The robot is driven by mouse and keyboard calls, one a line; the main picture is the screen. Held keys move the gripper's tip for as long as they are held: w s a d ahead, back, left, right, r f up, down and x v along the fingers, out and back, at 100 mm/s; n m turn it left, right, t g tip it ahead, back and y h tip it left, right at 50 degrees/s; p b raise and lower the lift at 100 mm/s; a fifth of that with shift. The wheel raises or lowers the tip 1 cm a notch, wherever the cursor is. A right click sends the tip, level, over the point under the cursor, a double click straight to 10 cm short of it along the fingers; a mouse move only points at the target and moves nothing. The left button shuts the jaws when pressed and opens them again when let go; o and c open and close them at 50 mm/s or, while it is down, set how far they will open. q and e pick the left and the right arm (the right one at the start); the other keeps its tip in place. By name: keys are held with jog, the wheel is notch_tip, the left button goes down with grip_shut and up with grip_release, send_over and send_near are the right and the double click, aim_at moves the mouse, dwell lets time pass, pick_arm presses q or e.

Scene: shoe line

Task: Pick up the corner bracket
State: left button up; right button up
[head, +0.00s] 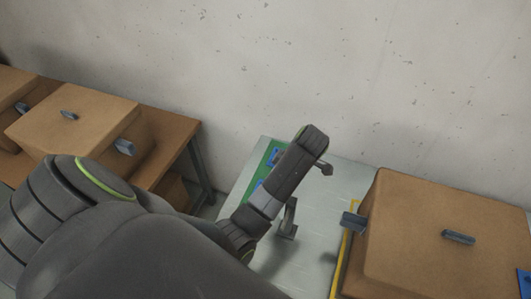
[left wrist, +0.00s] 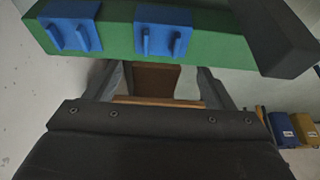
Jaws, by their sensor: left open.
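I cannot tell for sure which piece is the corner bracket. Two blue parts (head: 272,157) sit on a green board on the grey table in the head view, partly behind my left arm. In the left wrist view they show at the top, the blue part on the left (left wrist: 70,25) and the one on the right (left wrist: 163,31), each with two raised ribs. My left gripper (head: 307,201) is open over the table, to the right of the board, with nothing seen in it. My right gripper is not in view.
A large brown box (head: 440,225) with grey tabs stands at the right, beside a yellow edge (head: 342,262). More brown boxes (head: 85,122) stand on the wooden table at left. Blue and yellow bins (left wrist: 284,129) show in the left wrist view. Bare grey tabletop (head: 345,180) lies beyond the gripper.

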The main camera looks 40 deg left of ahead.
pick_arm(q)
jog(key=b+x, duration=0.1)
jog(key=x, duration=0.2)
jog(key=shift+f, duration=0.15)
jog(key=shift+a+f+p, duration=0.25)
jog(key=shift+p, duration=0.05)
jog(key=x, duration=0.2)
jog(key=p+x, duration=0.1)
jog(key=x, duration=0.1)
jog(key=shift+s+a+f, duration=0.1)
jog(key=shift+s+a, duration=0.05)
jog(key=shift+s, duration=0.1)
jog(key=shift+f, duration=0.2)
jog(key=c, duration=1.1)
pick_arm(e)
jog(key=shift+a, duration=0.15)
